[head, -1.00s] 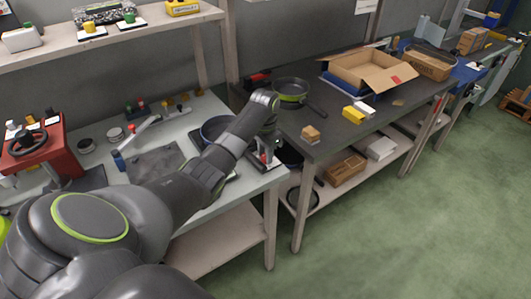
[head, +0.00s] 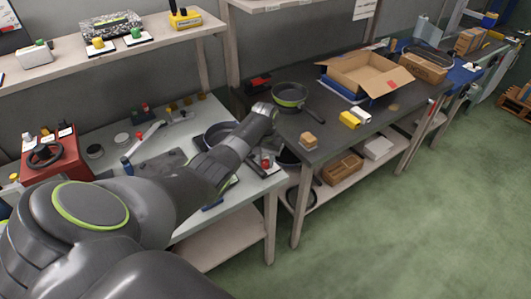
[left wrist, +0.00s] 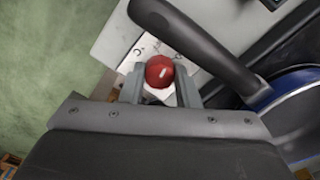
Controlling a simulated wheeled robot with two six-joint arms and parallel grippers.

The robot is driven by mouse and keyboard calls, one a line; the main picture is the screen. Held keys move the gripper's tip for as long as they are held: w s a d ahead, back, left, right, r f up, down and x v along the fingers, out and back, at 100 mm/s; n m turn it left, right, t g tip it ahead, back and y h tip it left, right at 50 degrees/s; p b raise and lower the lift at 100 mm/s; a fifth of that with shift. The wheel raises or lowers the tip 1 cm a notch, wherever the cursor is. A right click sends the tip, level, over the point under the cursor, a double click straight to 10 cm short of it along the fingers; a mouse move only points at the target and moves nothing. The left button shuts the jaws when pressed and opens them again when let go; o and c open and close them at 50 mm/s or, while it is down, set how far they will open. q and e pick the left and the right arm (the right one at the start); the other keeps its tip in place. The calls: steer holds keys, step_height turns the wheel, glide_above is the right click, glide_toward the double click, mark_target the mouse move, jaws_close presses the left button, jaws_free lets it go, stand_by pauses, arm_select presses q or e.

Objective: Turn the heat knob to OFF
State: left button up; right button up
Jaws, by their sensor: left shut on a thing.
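The heat knob is red and round with a white mark on top, in the middle of the left wrist view (left wrist: 159,71). It also shows small and red in the head view (head: 266,163), near the front right corner of the grey-white table. My left gripper (left wrist: 160,84) has one finger on each side of the knob and is shut on it. A pale plate with small dark marks lies under the knob; the marks are too small to read. My right gripper is in neither view now.
A dark pan (head: 219,136) stands beside my left forearm; its handle (left wrist: 195,45) passes close to the gripper in the left wrist view. A red box with a black wheel (head: 52,158) stands at the left. Another pan (head: 290,96) and an open carton (head: 367,77) are on the dark table.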

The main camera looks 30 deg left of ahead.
arm_select(q)
steer(key=n+p, duration=0.2)
steer(key=n, duration=0.1)
steer(key=shift+r, duration=0.25)
steer(key=shift+w+f+n+p, duration=0.1)
steer(key=shift+n+p, duration=0.45)
steer(key=shift+n, duration=0.65)
steer(key=o, duration=1)
steer(key=shift+f, duration=0.1)
steer(key=shift+c, duration=0.2)
